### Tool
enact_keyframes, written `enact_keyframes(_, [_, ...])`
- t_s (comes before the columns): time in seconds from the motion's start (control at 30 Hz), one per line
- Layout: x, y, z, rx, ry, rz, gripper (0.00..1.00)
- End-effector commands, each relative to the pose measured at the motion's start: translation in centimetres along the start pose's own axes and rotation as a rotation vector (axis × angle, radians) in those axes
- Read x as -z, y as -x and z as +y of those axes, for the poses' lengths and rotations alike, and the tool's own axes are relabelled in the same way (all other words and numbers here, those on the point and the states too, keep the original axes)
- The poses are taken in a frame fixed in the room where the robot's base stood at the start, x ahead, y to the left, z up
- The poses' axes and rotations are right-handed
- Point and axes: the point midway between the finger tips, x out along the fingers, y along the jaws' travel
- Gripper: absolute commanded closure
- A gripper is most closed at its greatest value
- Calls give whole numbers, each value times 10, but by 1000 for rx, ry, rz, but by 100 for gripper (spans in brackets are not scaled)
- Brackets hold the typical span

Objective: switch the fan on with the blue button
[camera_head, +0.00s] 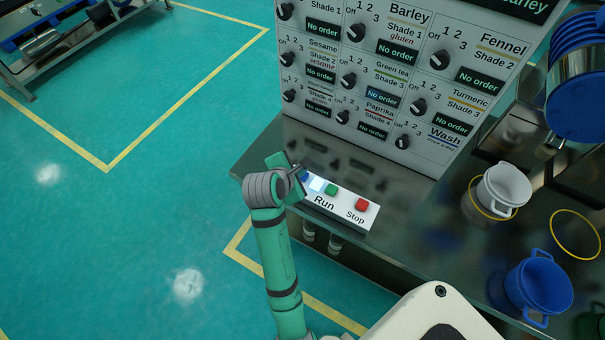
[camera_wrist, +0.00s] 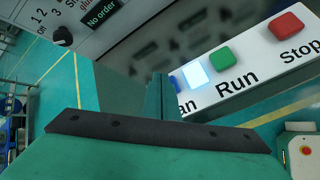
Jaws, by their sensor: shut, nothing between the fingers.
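The control box (camera_head: 344,213) stands at the front edge of the dark counter. From left to right it carries a blue button (camera_head: 304,176), a glowing pale square (camera_head: 317,185), a green Run button (camera_head: 332,189) and a red Stop button (camera_head: 362,204). My gripper (camera_head: 299,171) is shut and empty at the box's left end, over the blue button and partly hiding it. In the wrist view the shut fingers (camera_wrist: 160,97) cover most of the blue button and part of the "Fan" label; the pale square (camera_wrist: 195,74) shines beside them. I cannot tell whether the fingertips touch the button.
A panel (camera_head: 395,85) with several black knobs and order displays rises behind the box. A white pot (camera_head: 503,187) and a blue pot (camera_head: 540,287) stand to the right on the counter (camera_head: 425,215).

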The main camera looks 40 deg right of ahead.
Motion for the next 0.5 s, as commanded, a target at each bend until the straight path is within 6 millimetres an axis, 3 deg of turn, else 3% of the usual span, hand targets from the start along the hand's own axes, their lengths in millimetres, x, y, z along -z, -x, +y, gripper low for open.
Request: enact_keyframes(0.5, [-7,8,7,-2,-3,-1,100])
